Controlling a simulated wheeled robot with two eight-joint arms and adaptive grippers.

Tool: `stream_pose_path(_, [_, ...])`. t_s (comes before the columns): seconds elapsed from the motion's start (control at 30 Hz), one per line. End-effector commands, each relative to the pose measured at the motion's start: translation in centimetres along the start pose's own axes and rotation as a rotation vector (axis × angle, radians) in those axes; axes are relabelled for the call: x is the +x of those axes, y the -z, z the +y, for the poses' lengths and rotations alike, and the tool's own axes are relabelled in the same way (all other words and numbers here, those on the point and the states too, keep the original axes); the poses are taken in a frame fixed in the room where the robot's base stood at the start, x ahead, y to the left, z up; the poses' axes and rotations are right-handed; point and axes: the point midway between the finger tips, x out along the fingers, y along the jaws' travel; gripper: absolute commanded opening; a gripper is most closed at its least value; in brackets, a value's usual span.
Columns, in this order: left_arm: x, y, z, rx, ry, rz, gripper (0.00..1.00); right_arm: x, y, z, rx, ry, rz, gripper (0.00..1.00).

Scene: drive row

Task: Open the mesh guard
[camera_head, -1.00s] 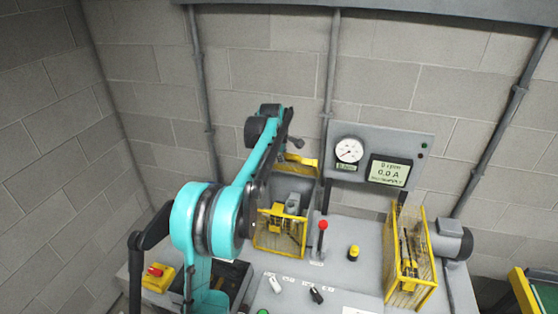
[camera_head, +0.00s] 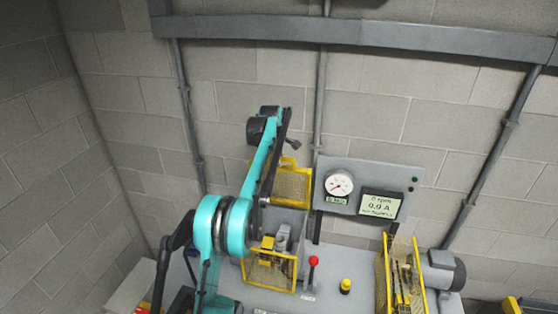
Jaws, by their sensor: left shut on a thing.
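The mesh guard (camera_head: 293,187) is a yellow-framed mesh panel on the left machine bay, raised above it with its mesh face towards me. A yellow mesh front (camera_head: 270,270) stands below it, around a grey and yellow mechanism (camera_head: 282,238). My left arm comes in from the left and reaches up beside the guard. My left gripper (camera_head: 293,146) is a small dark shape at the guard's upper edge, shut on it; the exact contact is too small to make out. My dark arm link covers part of the guard's left side. My right gripper is out of view.
A panel (camera_head: 412,172) with a round gauge (camera_head: 339,183) and a display is right of the guard. A red-knobbed lever (camera_head: 313,262) and yellow button (camera_head: 346,286) stand on the bench. Another yellow mesh cage (camera_head: 381,275) and a motor (camera_head: 440,270) are at right.

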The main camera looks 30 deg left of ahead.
Motion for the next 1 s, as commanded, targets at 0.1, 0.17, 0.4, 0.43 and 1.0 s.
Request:
stream_pose_path(0.1, [-0.1,0.0,0.1,-0.001,-0.002,0.0,0.0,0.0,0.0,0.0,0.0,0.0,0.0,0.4])
stream_pose_path(0.17, [-0.1,0.0,0.1,-0.001,-0.002,0.0,0.0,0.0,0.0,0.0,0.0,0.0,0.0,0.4])
stream_pose_path(0.4, [-0.1,0.0,0.1,-0.001,-0.002,0.0,0.39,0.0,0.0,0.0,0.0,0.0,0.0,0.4])
stream_pose_path(0.43, [-0.1,0.0,0.1,-0.001,-0.002,0.0,0.39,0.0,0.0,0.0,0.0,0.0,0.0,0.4])
stream_pose_path(1.0, [-5.0,0.0,0.0,-0.001,-0.001,0.0,0.39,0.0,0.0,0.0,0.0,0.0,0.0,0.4])
